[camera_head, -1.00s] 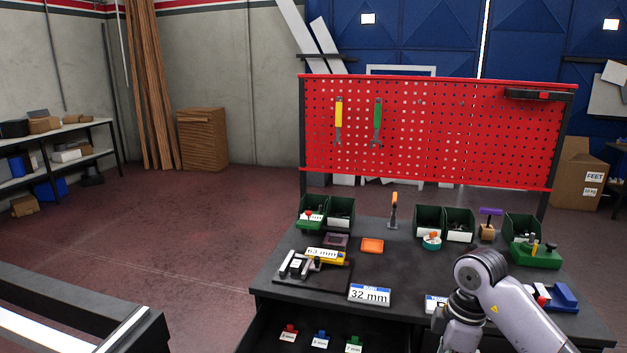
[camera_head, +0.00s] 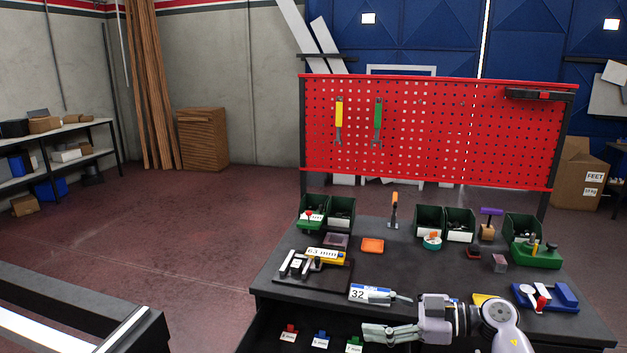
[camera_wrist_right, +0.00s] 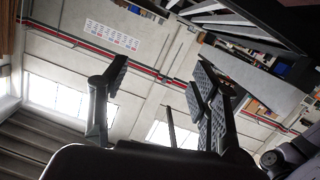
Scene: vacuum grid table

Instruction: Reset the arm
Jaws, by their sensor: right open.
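My right gripper (camera_head: 368,315) is in the head view at the front edge of the dark workbench (camera_head: 290,287). It points left, with its two fingers apart and nothing between them. One finger overlaps the "32 mm" label block (camera_head: 358,292) in the picture and the other is in front of the drawer area. The right wrist view shows the open fingers (camera_wrist_right: 160,82) with the room's wall and windows behind them. My right forearm comes in from the lower right. My left gripper is not in view.
An open drawer holds small red (camera_head: 290,331), blue (camera_head: 321,337) and green (camera_head: 354,343) labelled pieces. Green bins (camera_head: 341,208) line the bench's back below a red pegboard (camera_head: 430,130). A blue holder (camera_head: 565,295) lies at the right.

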